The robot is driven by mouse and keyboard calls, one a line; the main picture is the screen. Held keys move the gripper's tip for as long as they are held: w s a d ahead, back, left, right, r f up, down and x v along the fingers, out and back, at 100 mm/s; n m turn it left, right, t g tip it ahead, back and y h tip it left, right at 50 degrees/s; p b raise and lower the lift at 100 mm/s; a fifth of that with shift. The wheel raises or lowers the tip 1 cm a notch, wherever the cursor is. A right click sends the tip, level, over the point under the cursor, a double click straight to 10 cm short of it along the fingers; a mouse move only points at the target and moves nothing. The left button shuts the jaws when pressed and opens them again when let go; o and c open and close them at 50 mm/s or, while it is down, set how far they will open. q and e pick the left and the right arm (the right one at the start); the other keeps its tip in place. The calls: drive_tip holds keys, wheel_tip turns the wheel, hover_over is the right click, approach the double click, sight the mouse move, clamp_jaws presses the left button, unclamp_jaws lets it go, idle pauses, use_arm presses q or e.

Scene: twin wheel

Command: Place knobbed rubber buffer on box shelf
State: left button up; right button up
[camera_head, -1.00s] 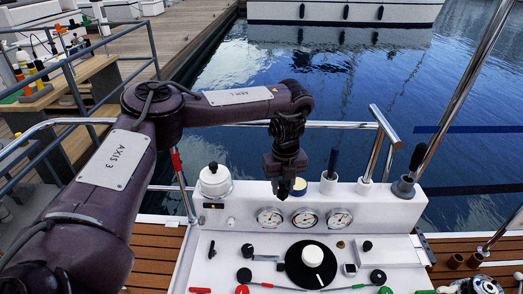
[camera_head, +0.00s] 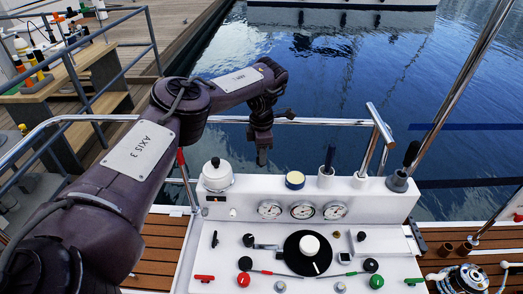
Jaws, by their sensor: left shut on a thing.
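My left gripper (camera_head: 262,150) hangs pointing down beyond the back edge of the white console, in front of the water. It is shut on a small dark thing at its fingertips, which I take for the knobbed rubber buffer (camera_head: 262,159); its shape is mostly hidden by the fingers. On that ledge stand a white pot with a black knob (camera_head: 216,175) and a cream-topped round tin (camera_head: 295,180). My right gripper is out of view.
Gauges, a black dial (camera_head: 292,258) and small levers cover the console front. Upright handles (camera_head: 328,160) and a chrome rail (camera_head: 375,140) stand along its back right. A wooden bench with bottles (camera_head: 45,90) is at the left. The ledge between tin and pot looks bare.

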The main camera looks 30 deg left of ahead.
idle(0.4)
use_arm(q)
drive_tip(key=shift+r+p, duration=0.1)
drive_tip(key=shift+p, duration=0.3)
wheel_tip(320, 180, down, 5)
drive_tip(key=b, duration=0.3)
drive_tip(key=shift+f+b, duration=1.15)
drive_tip(key=shift+f, duration=0.45)
drive_tip(key=shift+f, duration=0.35)
drive_tip(key=o, duration=1.4)
drive_tip(key=shift+c, duration=0.2)
